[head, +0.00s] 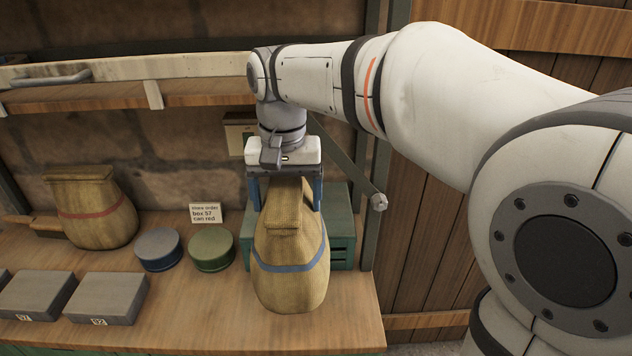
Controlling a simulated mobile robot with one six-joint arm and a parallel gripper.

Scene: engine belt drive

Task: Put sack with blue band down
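The sack with the blue band (287,267) is tan woven cloth with a folded top, at the right part of the wooden bench. My gripper (289,195) points down over it, its two blue fingers on either side of the sack's narrow top. The fingers appear to grip that top, though the inner contact is hard to see. The sack is upright. I cannot tell for sure whether its bottom touches the bench.
A sack with a red band (97,216) stands at the left. Blue (158,250) and green (212,248) round cans, a small note card (206,213) and grey boxes (107,298) are left of my gripper. A green crate (341,232) is behind the held sack. The bench (352,322) is bare at front right.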

